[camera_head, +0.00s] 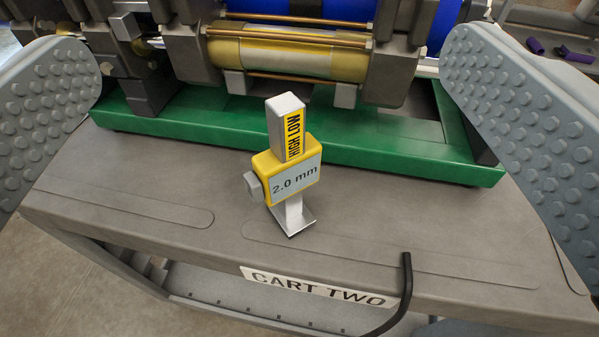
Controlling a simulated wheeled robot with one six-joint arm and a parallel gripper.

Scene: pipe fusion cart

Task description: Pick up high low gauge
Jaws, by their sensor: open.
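The high low gauge (284,172) stands upright on the grey cart top, near its front edge. It has a yellow body with a "2.0 mm" label, a silver upper block marked "HIGH LOW", a small knob on its left and a metal foot. My gripper (270,115) is open, with one studded grey finger at the left of the picture and the other at the right. The gauge is between the two fingers in the picture, touching neither.
A green frame (400,150) carrying the fusion machine (290,52), with its yellow cylinder and blue pipe, stands close behind the gauge. The cart top (130,190) is clear left of the gauge. A black hooked bar (406,285) rises at the front, by the "CART TWO" label (318,287).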

